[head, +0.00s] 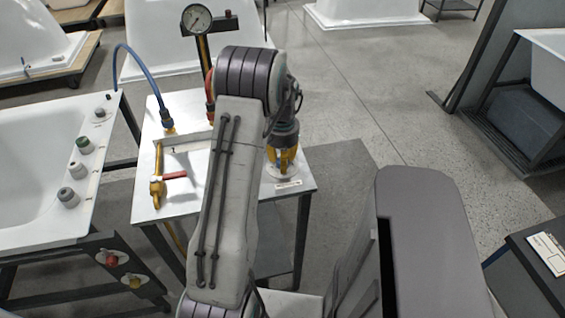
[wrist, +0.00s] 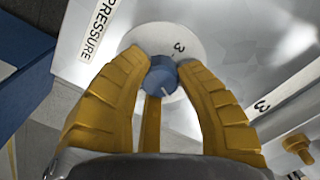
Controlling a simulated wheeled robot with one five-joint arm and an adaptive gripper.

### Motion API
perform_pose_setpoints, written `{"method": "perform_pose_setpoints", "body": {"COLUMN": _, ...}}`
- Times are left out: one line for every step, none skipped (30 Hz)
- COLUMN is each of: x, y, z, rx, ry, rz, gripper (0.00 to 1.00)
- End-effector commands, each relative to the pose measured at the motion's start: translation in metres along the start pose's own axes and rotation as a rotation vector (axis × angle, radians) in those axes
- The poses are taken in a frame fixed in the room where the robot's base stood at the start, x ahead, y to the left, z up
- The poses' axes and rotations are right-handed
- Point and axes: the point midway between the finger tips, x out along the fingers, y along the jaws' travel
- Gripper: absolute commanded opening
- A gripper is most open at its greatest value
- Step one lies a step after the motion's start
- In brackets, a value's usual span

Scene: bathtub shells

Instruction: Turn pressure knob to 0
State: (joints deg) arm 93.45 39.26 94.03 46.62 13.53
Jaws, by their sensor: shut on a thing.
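The pressure knob (wrist: 161,77) is blue with a pale pointer line and sits on a round white dial (wrist: 185,42). A "3" shows on the dial plate, and a "PRESSURE" label (wrist: 96,30) lies beside it. In the head view my gripper (head: 284,160) points down at the right side of the white table (head: 225,190), over the dial. The knob itself is hidden there by the fingers.
A pressure gauge (head: 197,19) stands on a post behind the table. A yellow valve with a red handle (head: 172,176) and a blue hose (head: 143,66) are at the table's left. A white tub with several knobs (head: 40,160) is further left. Open floor lies to the right.

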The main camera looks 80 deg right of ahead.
Motion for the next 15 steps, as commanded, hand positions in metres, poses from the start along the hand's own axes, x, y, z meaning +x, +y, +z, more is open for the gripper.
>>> {"method": "perform_pose_setpoints", "body": {"x": 0.0032, "y": 0.0002, "z": 0.0010, "rx": -0.044, "ry": -0.004, "rz": 0.001, "gripper": 0.00}}
{"method": "perform_pose_setpoints", "body": {"x": 0.0031, "y": 0.0002, "z": 0.0011, "rx": -0.071, "ry": -0.004, "rz": 0.001, "gripper": 0.00}}
{"method": "perform_pose_setpoints", "body": {"x": 0.0030, "y": 0.0002, "z": 0.0012, "rx": -0.105, "ry": -0.004, "rz": 0.001, "gripper": 0.00}}
{"method": "perform_pose_setpoints", "body": {"x": 0.0030, "y": 0.0003, "z": 0.0012, "rx": -0.131, "ry": -0.005, "rz": 0.001, "gripper": 0.00}}
{"method": "perform_pose_setpoints", "body": {"x": 0.0029, "y": 0.0003, "z": 0.0013, "rx": -0.155, "ry": -0.005, "rz": 0.001, "gripper": 0.00}}
{"method": "perform_pose_setpoints", "body": {"x": 0.0029, "y": 0.0003, "z": 0.0014, "rx": -0.187, "ry": -0.005, "rz": 0.001, "gripper": 0.00}}
{"method": "perform_pose_setpoints", "body": {"x": 0.0028, "y": 0.0003, "z": 0.0014, "rx": -0.209, "ry": -0.005, "rz": 0.001, "gripper": 0.00}}
{"method": "perform_pose_setpoints", "body": {"x": 0.0028, "y": 0.0003, "z": 0.0014, "rx": -0.232, "ry": -0.005, "rz": 0.001, "gripper": 0.00}}
{"method": "perform_pose_setpoints", "body": {"x": 0.0028, "y": 0.0003, "z": 0.0014, "rx": -0.260, "ry": -0.005, "rz": 0.001, "gripper": 0.00}}
{"method": "perform_pose_setpoints", "body": {"x": 0.0028, "y": 0.0003, "z": 0.0015, "rx": -0.280, "ry": -0.006, "rz": 0.001, "gripper": 0.00}}
{"method": "perform_pose_setpoints", "body": {"x": 0.0027, "y": 0.0003, "z": 0.0015, "rx": -0.299, "ry": -0.006, "rz": 0.000, "gripper": 0.00}}
{"method": "perform_pose_setpoints", "body": {"x": 0.0027, "y": 0.0003, "z": 0.0015, "rx": -0.323, "ry": -0.006, "rz": 0.000, "gripper": 0.00}}
{"method": "perform_pose_setpoints", "body": {"x": 0.0027, "y": 0.0003, "z": 0.0015, "rx": -0.339, "ry": -0.006, "rz": 0.000, "gripper": 0.00}}
{"method": "perform_pose_setpoints", "body": {"x": 0.0027, "y": 0.0003, "z": 0.0015, "rx": -0.355, "ry": -0.006, "rz": 0.000, "gripper": 0.00}}
{"method": "perform_pose_setpoints", "body": {"x": 0.0027, "y": 0.0003, "z": 0.0016, "rx": -0.374, "ry": -0.006, "rz": 0.000, "gripper": 0.00}}
